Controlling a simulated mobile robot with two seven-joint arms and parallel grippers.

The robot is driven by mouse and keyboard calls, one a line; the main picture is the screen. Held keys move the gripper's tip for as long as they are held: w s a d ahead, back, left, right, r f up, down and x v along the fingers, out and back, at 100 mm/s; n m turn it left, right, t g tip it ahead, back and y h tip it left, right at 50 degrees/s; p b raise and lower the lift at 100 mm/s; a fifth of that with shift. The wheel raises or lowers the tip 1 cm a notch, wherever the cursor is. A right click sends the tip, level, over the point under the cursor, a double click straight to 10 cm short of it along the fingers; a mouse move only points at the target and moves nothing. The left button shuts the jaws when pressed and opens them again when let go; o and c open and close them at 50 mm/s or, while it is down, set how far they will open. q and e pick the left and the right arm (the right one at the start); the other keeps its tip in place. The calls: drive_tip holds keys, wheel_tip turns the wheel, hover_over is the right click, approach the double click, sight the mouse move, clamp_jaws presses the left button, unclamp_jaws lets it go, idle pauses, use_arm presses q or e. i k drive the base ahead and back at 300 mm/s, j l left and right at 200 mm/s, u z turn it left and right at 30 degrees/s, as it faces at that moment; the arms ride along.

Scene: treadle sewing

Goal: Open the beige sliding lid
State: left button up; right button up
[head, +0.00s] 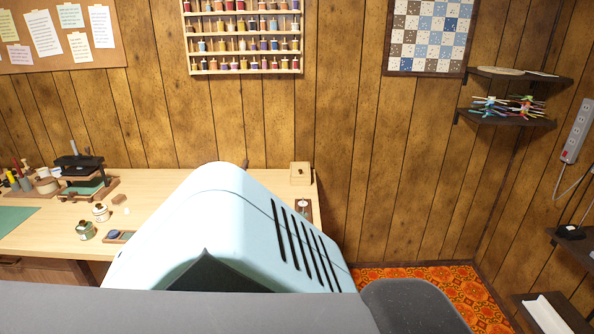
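A small beige wooden box (300,174) stands at the back right corner of the table. A small dark knob or notch shows on its face. I cannot tell for sure whether this face is the beige sliding lid, and no open gap shows on it. Neither of my grippers is in view. The middle and front right of the table are hidden in the head view.
The wooden table (150,185) holds jars (86,230), a small dark machine (80,165) and a green mat (14,218) at left. A small dark tray (304,208) lies in front of the box. Wall shelves (505,118) hang at right.

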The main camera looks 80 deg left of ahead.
sight(299, 170)
drive_tip(key=u, duration=2.6)
drive_tip(key=i+l+z, duration=0.15)
drive_tip(key=z, duration=0.25)
drive_tip(key=i+l+z, duration=0.15)
drive_tip(key=z, duration=0.25)
drive_tip(key=i+l, duration=0.05)
drive_tip(key=l, duration=0.05)
